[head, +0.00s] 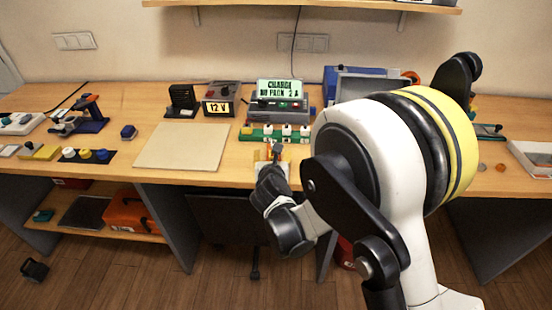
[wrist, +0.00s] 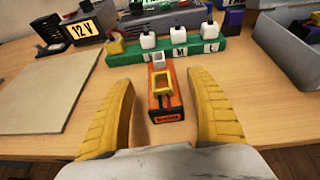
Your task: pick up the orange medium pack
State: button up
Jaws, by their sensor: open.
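The orange medium pack (wrist: 176,98) lies on the wooden bench in the wrist view. It has a yellow loop on top, a light grey connector at its far end and a dark label at its near end. My gripper (wrist: 160,90) is open, with one yellow finger on each side of the pack and a gap on both sides. In the head view my gripper (head: 276,178) is over the bench's front edge and hides most of the pack.
A green rack (wrist: 180,57) with white blocks, marked M and L, stands just beyond the pack. A beige mat (head: 183,147) lies to the left. The 12 V box (head: 221,107) and the charger with a lit display (head: 279,92) stand behind. Bench to the pack's right is clear.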

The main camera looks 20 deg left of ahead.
jog(key=x, duration=0.2)
jog(key=b+x, duration=0.1)
jog(key=x, duration=0.1)
jog(key=b+x, duration=0.1)
jog(key=x, duration=0.1)
jog(key=shift+w+r, duration=0.1)
jog(key=shift+w, duration=0.4)
jog(key=shift+c, duration=0.2)
grip_shut()
